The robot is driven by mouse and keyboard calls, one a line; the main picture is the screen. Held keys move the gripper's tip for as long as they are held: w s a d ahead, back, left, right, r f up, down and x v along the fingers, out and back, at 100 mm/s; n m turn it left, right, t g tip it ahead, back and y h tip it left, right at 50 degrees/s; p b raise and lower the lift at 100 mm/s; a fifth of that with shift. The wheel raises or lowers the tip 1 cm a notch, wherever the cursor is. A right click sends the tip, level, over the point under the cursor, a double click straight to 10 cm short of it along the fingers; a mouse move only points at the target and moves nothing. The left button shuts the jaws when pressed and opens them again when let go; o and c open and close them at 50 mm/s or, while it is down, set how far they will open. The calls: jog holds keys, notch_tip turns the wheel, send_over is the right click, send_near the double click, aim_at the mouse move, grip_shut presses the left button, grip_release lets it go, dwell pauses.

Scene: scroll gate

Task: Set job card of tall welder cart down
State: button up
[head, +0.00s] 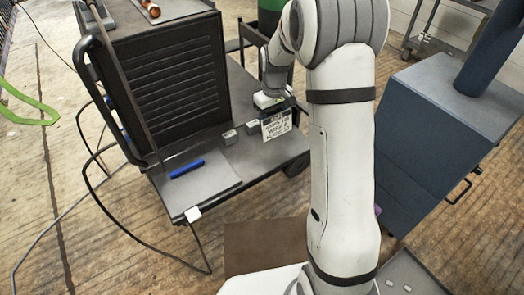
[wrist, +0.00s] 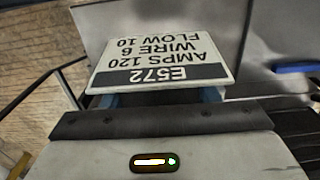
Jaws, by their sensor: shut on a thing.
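The job card (head: 277,124) is a white plate with black text. In the wrist view the card (wrist: 160,50) shows upside down and reads E572, AMPS 120, WIRE 6, FLOW 10. My gripper (head: 268,102) is shut on the card's near edge; its blue-grey fingertips (wrist: 160,97) show just under the card in the wrist view. The welder cart (head: 265,158) has a black louvred body and a low dark deck. The card appears over the right part of this deck; I cannot tell whether it touches.
A grey plate (head: 215,184) with a blue marker (head: 187,169) lies on the front of the deck. Small grey blocks (head: 231,136) sit near the card. A blue cabinet (head: 430,130) stands at the right. Cables (head: 95,180) run along the floor at left.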

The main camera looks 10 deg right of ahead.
notch_tip(320, 180, down, 10)
jog(key=shift+f+b, duration=0.1)
jog(key=shift+b, duration=1)
jog(key=shift+f, duration=0.15)
jog(key=o, duration=1)
